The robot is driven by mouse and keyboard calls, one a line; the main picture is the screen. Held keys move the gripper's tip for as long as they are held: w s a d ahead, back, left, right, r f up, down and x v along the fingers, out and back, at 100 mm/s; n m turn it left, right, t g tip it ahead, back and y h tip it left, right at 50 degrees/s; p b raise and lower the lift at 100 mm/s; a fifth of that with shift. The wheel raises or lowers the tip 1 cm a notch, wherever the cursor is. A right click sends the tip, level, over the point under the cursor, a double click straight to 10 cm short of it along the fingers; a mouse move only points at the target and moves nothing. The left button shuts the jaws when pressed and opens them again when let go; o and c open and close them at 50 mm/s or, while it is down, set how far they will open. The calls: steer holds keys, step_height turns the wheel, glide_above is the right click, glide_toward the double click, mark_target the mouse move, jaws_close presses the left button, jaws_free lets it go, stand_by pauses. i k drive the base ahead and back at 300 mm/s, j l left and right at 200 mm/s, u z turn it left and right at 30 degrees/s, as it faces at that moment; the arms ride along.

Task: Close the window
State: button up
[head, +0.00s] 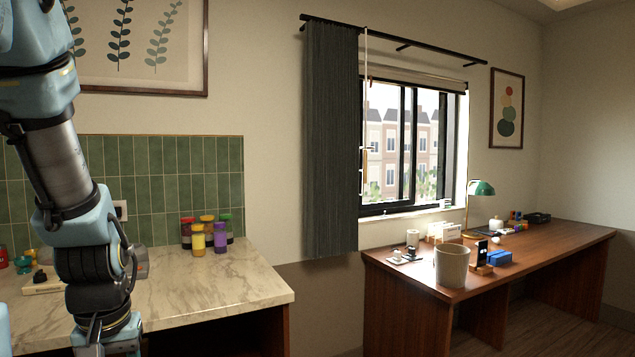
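The window (402,150) is in the back wall above the wooden desk. It has a black frame with upright bars, and buildings show through it. A dark grey curtain (331,140) hangs over its left part and hides that side. I cannot tell clearly from here how far the sash stands open. My gripper (106,343) points down at the lower left, over the marble counter and far from the window. Its fingertips are cut off by the bottom edge, so its opening is hidden.
The marble counter (215,285) holds several colored jars at its back right. The wooden desk (545,242) below the window bears a white bin (451,266), a green lamp (481,188) and small items.

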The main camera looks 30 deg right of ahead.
mark_target(410, 201)
steer(key=i+l+u, duration=0.1)
steer(key=l+u, duration=0.2)
steer(key=l, duration=0.65)
steer(key=l+u, duration=0.25)
steer(key=l, duration=0.7)
steer(key=k+l+u, duration=0.1)
steer(key=l+u, duration=0.2)
steer(key=l, duration=0.65)
